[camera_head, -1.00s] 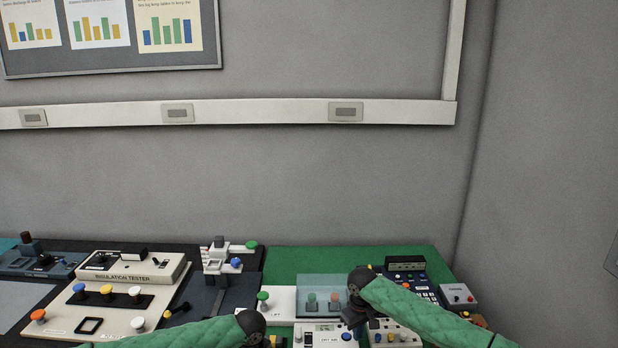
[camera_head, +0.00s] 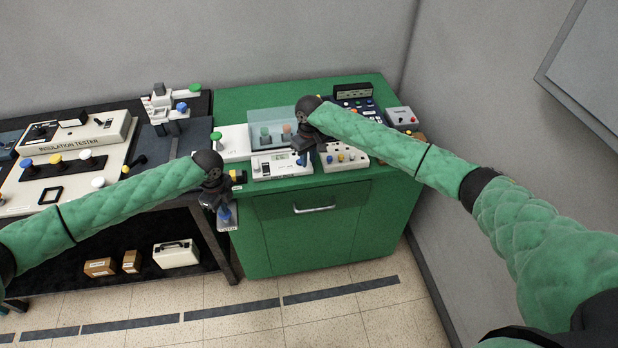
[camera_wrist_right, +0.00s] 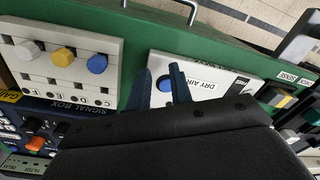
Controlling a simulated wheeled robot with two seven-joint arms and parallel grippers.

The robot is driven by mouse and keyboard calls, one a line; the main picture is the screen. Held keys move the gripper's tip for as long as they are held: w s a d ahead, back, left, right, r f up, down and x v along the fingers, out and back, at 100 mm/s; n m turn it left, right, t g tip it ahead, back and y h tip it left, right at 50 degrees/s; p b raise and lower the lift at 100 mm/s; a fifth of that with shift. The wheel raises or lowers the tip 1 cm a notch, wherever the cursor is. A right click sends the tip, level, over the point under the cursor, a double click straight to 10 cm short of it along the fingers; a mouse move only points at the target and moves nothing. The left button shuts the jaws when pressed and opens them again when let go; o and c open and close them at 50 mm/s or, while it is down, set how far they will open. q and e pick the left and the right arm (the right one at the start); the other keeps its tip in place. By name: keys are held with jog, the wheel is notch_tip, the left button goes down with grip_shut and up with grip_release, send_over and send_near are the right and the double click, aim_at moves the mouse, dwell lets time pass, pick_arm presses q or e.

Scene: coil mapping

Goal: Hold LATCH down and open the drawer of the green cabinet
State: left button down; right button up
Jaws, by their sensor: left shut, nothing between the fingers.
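The green cabinet (camera_head: 345,240) stands in the middle of the head view, with a closed front and a bar handle (camera_head: 314,209). My left gripper (camera_head: 224,216) points down at the cabinet's front left corner, shut and empty. A small grey plate with a label (camera_head: 229,227) is behind its fingertips; I cannot read it or tell whether they touch. No LATCH lettering is readable. My right gripper (camera_head: 302,158) is over the cabinet top. In the right wrist view its fingers (camera_wrist_right: 160,90) are apart, with the DRY AIR box's blue knob (camera_wrist_right: 165,83) visible between them; contact is unclear.
The cabinet top carries a DRY AIR box (camera_wrist_right: 205,85), a SIGNAL BOX (camera_wrist_right: 65,62), a clear cover (camera_head: 272,122) and several instruments. An INSULATION TESTER (camera_head: 75,140) sits on the dark bench at left. The floor (camera_head: 340,318) before the cabinet is clear. A wall closes the right side.

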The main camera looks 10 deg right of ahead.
jog(key=s+a+f+m+y, duration=0.1)
jog(key=s+a+m, duration=0.1)
jog(key=a, duration=0.1)
jog(key=s+a+f+m+y, duration=0.1)
jog(key=s+a+m, duration=0.1)
jog(key=a, duration=0.2)
jog(key=s+a+f+m+g+y, duration=0.1)
jog(key=s+a+m, duration=0.1)
jog(key=a, duration=0.1)
jog(key=shift+a+y, duration=0.25)
jog(key=shift+y, duration=0.05)
jog(key=m+t+y, duration=0.2)
jog(key=m+t, duration=1.2)
jog(key=t, duration=0.2)
send_near(316, 208)
jog(key=x, duration=1)
jog(key=shift+w+f, duration=0.1)
jog(key=shift+f, duration=0.3)
grip_shut()
